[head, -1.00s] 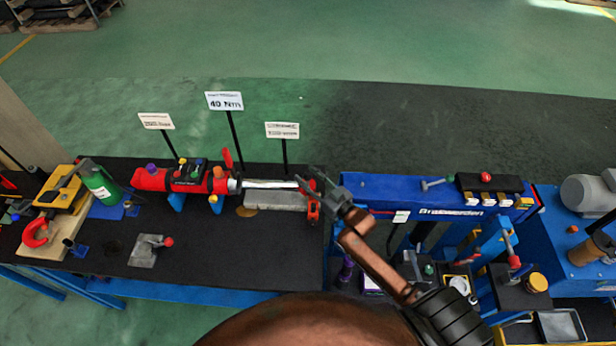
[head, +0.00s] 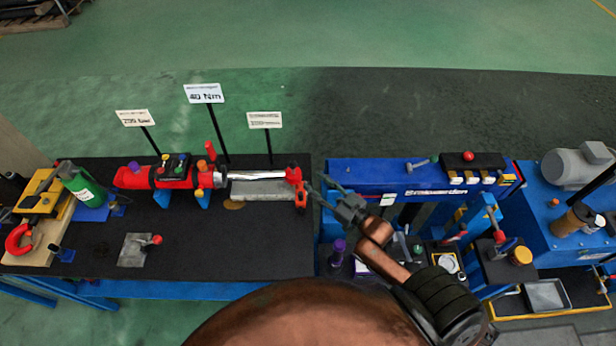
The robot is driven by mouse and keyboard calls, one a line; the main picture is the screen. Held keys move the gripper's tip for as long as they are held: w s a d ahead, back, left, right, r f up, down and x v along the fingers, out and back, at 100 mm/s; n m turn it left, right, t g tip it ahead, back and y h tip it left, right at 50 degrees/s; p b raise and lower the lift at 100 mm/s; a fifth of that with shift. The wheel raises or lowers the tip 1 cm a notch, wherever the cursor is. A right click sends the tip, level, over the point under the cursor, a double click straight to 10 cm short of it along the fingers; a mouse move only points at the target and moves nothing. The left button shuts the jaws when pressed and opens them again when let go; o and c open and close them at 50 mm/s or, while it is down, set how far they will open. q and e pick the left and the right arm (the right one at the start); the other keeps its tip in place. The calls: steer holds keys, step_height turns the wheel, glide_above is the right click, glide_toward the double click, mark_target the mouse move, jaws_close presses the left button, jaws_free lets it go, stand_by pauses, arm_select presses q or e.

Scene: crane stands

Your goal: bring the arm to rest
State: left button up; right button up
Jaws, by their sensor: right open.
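My right gripper (head: 322,193) shows in the head view near the middle. Its fingers are apart and nothing is between them. It is just right of the red clevis end of a red hydraulic cylinder (head: 165,177) with a bright rod (head: 247,176). A gap shows between the fingers and the red end. The cylinder lies on blue supports on a black-topped bench (head: 200,240). My left gripper is not in view.
The blue stand (head: 400,175) is behind my right gripper, with a black button box (head: 472,161) on top. Three signs, one a 40 Nm sign (head: 204,93), stand behind the cylinder. A grey motor (head: 578,164) is far right.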

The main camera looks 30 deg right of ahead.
steer(key=shift+s, duration=0.25)
steer(key=shift+r, duration=0.1)
stand_by(0.3)
